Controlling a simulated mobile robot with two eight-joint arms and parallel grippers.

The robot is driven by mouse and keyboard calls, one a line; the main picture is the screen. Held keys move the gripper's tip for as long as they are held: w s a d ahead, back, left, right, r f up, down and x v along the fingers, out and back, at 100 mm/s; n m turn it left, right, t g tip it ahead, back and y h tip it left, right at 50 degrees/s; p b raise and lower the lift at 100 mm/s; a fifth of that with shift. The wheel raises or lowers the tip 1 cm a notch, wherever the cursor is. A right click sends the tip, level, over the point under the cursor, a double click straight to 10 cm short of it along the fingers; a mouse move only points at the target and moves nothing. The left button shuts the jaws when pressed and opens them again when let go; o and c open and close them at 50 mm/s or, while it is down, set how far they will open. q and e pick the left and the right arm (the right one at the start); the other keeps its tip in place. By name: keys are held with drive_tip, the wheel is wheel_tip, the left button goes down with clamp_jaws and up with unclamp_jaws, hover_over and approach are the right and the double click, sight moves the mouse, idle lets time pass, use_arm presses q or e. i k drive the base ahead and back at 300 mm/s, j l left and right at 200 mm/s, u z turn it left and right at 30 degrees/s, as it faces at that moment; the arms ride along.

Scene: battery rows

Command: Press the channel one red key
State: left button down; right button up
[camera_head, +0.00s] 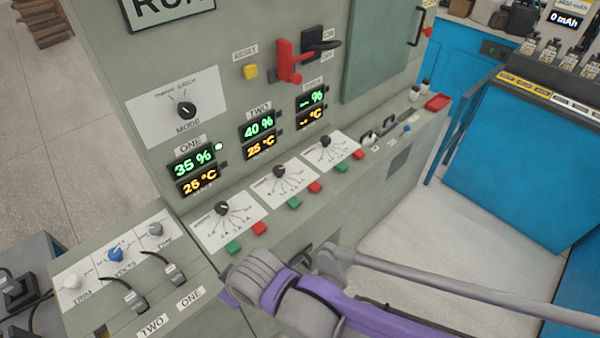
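The channel ONE red key (259,228) sits on the sloped ledge of the grey-green console, right of the channel ONE green key (233,247). The channel ONE dial (222,208) is just above them on a white plate. The ONE display (194,169) reads 35 % and 25 °C, with a small pale lamp beside it. My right arm, purple and grey, comes in from the lower right. Its grey end (256,276) is below the channel ONE keys in the picture; I cannot make out fingers or contact. My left gripper is not in view.
More red and green keys and dials run right along the ledge. A red lever (290,63) and yellow RESET button (250,71) are above. A side panel (126,266) with knobs and toggle levers is at lower left. A grey bar (450,285) crosses the lower right.

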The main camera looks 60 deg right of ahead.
sight(259, 227)
drive_tip(key=z, duration=1.6)
